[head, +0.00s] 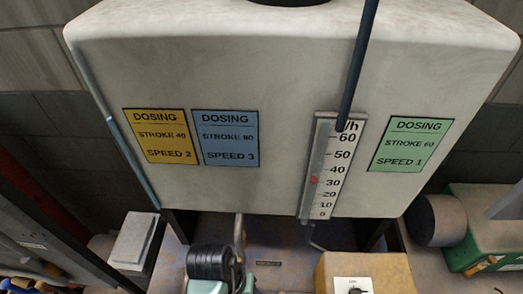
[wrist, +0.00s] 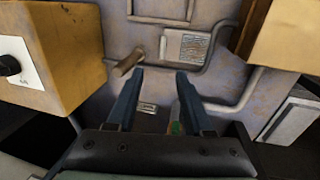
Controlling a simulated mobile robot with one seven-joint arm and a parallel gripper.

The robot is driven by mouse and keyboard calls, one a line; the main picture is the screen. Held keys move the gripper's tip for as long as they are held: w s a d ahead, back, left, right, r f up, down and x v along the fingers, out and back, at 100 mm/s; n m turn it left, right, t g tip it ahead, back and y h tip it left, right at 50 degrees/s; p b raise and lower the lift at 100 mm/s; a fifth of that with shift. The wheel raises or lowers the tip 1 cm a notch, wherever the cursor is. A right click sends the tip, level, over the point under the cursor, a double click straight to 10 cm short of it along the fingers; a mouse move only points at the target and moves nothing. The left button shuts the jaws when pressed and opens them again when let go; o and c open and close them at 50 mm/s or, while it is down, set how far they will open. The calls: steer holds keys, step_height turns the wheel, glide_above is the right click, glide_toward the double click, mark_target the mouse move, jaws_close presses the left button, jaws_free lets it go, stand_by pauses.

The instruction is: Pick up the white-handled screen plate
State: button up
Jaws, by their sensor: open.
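My gripper (wrist: 160,73) shows in the wrist view with its two dark fingers apart and nothing held between them. Beyond the fingertips, a small pale ribbed panel (wrist: 187,48) lies against a worn grey surface. I cannot tell whether it is the screen plate, and no white handle is clear on it. A short brown peg-like piece (wrist: 128,63) sticks out near the left fingertip, apart from it as far as I can see. My gripper is not visible in the head view, and no white-handled plate is clear there.
A yellow-brown box with a black knob (wrist: 50,55) stands close on the left in the wrist view. Grey pipes (wrist: 235,104) run around the panel. In the head view, a large pale tank (head: 270,95) with dosing labels and a scale (head: 319,165) stands above the machinery.

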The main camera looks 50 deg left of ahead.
steer(key=f, duration=0.5)
steer(key=d+f+p, duration=0.1)
steer(key=f, duration=0.2)
steer(key=shift+w+d+f, duration=0.2)
steer(key=shift+w+f, duration=0.1)
steer(key=shift+f, duration=0.85)
steer(key=shift+w+d+f, duration=0.1)
steer(key=shift+w+f, duration=0.05)
steer(key=shift+f, duration=0.9)
steer(key=shift+c, duration=0.2)
jaws_close()
